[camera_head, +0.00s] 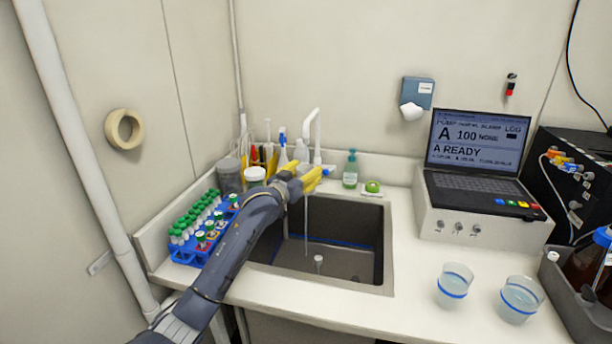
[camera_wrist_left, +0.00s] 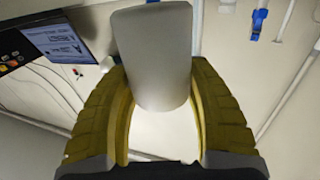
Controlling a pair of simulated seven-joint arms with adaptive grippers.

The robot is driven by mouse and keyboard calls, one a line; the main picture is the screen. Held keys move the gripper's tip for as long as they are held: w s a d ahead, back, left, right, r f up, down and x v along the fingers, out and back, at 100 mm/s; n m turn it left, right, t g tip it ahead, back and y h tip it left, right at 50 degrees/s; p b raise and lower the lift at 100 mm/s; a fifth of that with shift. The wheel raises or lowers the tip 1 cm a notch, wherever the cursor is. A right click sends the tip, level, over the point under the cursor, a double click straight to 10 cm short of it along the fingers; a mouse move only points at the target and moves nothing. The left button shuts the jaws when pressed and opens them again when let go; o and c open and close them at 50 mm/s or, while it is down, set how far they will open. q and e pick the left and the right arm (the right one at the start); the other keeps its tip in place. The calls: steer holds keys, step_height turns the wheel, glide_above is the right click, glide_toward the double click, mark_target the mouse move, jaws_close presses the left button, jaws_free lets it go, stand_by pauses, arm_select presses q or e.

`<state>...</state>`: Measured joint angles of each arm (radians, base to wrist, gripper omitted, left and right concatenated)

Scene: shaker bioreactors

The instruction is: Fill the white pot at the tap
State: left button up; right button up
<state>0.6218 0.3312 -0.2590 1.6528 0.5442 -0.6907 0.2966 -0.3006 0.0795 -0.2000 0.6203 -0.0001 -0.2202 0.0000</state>
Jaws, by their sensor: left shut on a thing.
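My left gripper (camera_head: 303,176) has yellow fingers and reaches over the back of the sink (camera_head: 388,265), close to the white tap (camera_head: 314,128). In the left wrist view, its fingers are closed around the sides of a plain whitish cylinder, the white pot (camera_wrist_left: 153,60). In the head view the fingers and arm mostly hide the pot. A thin pale line, apparently a water stream (camera_head: 306,222), runs down below the gripper into the sink. Whether water enters the pot cannot be seen. My right gripper is not in view.
A blue rack (camera_head: 187,253) of green-capped tubes stands left of the sink. A green soap bottle (camera_head: 350,170) and a sponge dish (camera_head: 372,190) stand behind it. Two water cups (camera_head: 454,286) and a laptop (camera_head: 476,150) on a box (camera_head: 470,225) are to the right.

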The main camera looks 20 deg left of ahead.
arm_select(q)
steer(key=w+a, duration=0.3)
steer(key=w, duration=0.7)
steer(key=shift+w, duration=0.3)
steer(key=shift+a, duration=0.1)
stand_by(0.3)
stand_by(3.3)
steer(key=s, duration=0.2)
steer(key=s+d, duration=0.1)
steer(key=s, duration=0.2)
steer(key=s+d, duration=0.1)
steer(key=s, duration=0.2)
steer(key=shift+d, duration=0.2)
steer(key=shift+s, duration=0.1)
steer(key=shift+s+d+r, duration=0.2)
steer(key=shift+s+d, duration=0.1)
steer(key=shift+s, duration=0.65)
steer(key=shift+s+d+r, duration=0.15)
steer(key=shift+s+d, duration=0.1)
steer(key=shift+s, duration=0.65)
steer(key=shift+s+d+r, duration=0.2)
steer(key=shift+s+d, duration=0.1)
steer(key=shift+s, duration=0.65)
